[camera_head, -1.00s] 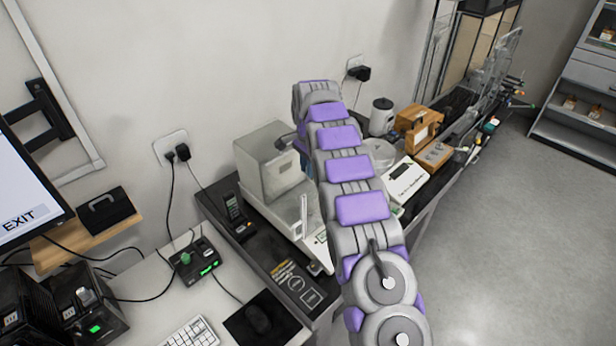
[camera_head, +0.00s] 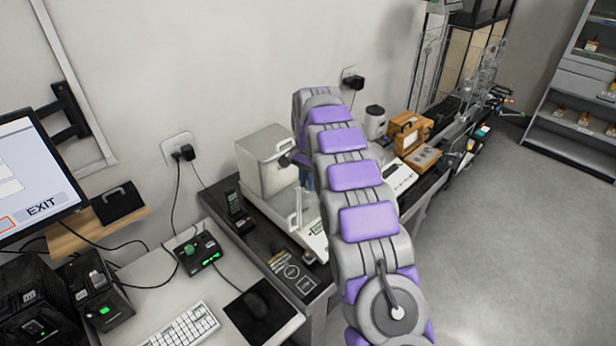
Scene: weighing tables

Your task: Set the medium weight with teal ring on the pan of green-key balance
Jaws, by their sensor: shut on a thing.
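My arm runs up the middle of the view and bends over at the far end. My gripper is hidden behind the arm's far links, so its jaws and anything in them do not show. Beside the bend stands a balance with a beige housing (camera_head: 263,162) and a pale base (camera_head: 313,243). A small greenish panel shows on its front, but I cannot tell its key colour. Its pan is hidden by my arm. A second pale instrument (camera_head: 400,177) lies to the right, partly covered by the arm. The medium weight with the teal ring cannot be made out.
A dark bench holds a handset (camera_head: 237,212), a grey canister (camera_head: 375,122) and wooden boxes (camera_head: 407,130). Open floor (camera_head: 480,240) lies to the right.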

